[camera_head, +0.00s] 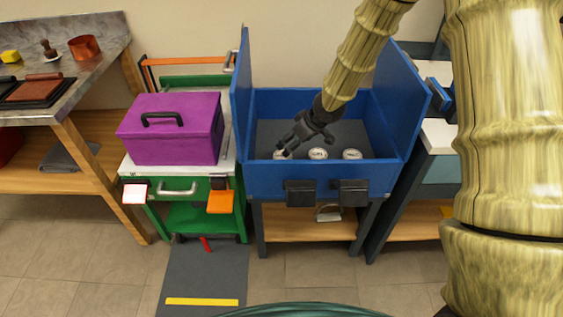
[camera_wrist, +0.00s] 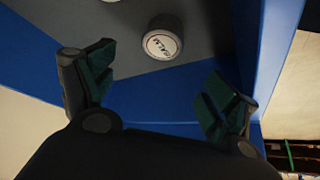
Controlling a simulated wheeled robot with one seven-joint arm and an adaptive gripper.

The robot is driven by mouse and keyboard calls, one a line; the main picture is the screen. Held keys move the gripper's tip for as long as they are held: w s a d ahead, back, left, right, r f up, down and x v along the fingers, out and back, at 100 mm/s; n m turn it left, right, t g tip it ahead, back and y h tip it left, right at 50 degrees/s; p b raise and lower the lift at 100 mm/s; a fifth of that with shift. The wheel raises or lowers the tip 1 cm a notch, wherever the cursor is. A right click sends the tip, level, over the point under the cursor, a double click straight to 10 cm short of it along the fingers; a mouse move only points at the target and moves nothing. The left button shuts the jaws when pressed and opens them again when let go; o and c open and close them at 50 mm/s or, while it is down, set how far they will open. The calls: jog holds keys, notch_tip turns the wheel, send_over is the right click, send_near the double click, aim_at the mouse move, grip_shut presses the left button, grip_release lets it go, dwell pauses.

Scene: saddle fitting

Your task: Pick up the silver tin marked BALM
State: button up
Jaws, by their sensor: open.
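A round silver tin (camera_wrist: 162,42) with a pale lid lies in the wrist view on the dark floor of a blue box. The lettering on its lid appears to read BALM. My gripper (camera_wrist: 155,95) is open and empty, its two fingers spread, with the tin beyond the fingertips and not touched. In the head view my gripper (camera_head: 284,149) reaches down into the blue box, over the leftmost tin (camera_head: 279,155), which it partly hides. The lid lettering is too small to read surely there.
The blue box (camera_head: 320,180) has raised side panels close to my gripper. A middle tin (camera_head: 318,154) and a right tin (camera_head: 352,154) stand in a row near its front wall. A purple case (camera_head: 175,135) sits on a bench to the left. The box's back floor is clear.

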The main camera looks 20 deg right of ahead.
jog(key=b+x, duration=0.1)
jog(key=x, duration=0.3)
jog(key=b+x, duration=0.1)
jog(key=x, duration=0.3)
jog(key=b+x, duration=0.1)
jog(key=x, duration=0.3)
jog(key=shift+s+d+f, duration=0.15)
jog(key=shift+s+f, duration=0.05)
jog(key=shift+s, duration=0.05)
jog(key=c, duration=1.2)
